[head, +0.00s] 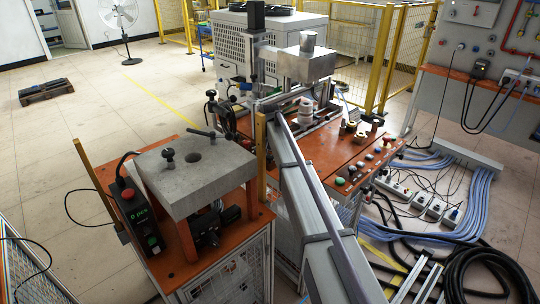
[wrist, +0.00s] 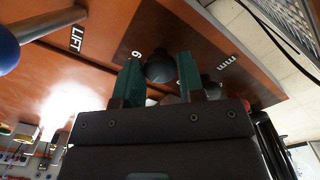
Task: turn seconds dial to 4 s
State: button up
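In the wrist view my gripper (wrist: 160,72) has its two green fingers apart. A round black knob (wrist: 160,66) shows between the fingertips and nearly fills the gap. I cannot tell whether the fingers press on it. A small white mark beside it looks like an "s" or a "6", so it appears to be the seconds dial; its pointer and scale cannot be read. A second dark knob (wrist: 211,87) beside the right finger is partly hidden, near an "mm" label.
A lever with a blue ball (wrist: 6,46) is at the left of the wrist view, near the "LIFT" label (wrist: 76,39). In the head view, push buttons (head: 352,168) line the table's front edge. A grey block (head: 195,170) stands on the left bench. Cables cover the floor at right.

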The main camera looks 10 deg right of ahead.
aim_at(270, 156)
jog(key=o, duration=0.4)
notch_tip(270, 156, up, 11)
jog(key=p, duration=1)
jog(key=shift+f+p, duration=0.15)
jog(key=shift+p, duration=0.25)
jog(key=shift+d, duration=0.1)
